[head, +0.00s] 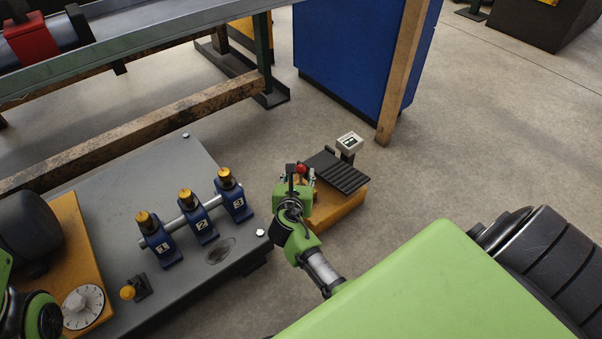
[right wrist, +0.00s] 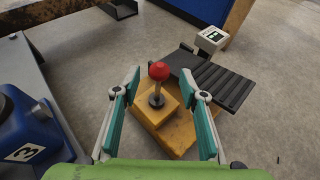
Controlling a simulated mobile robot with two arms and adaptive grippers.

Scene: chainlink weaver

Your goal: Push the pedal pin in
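The pedal pin has a red ball knob (right wrist: 159,71) on a thin metal stem. It stands upright from a raised orange block (right wrist: 143,108) beside the pedal, with a length of stem visible below the knob. The red knob also shows in the head view (head: 301,169). The black ribbed pedal (head: 341,172) lies on the orange base, right of the pin. My right gripper (head: 300,177) is open over the pin. In the right wrist view its teal-padded fingers stand on either side of the knob, with gaps. My left gripper is not in view; only parts of my left arm show.
A small white box with a green display (head: 349,141) stands behind the pedal. A grey platform (head: 120,200) with blue numbered clamps (head: 202,222) lies left. A blue cabinet (head: 345,50) stands behind. Open floor (head: 470,150) lies to the right.

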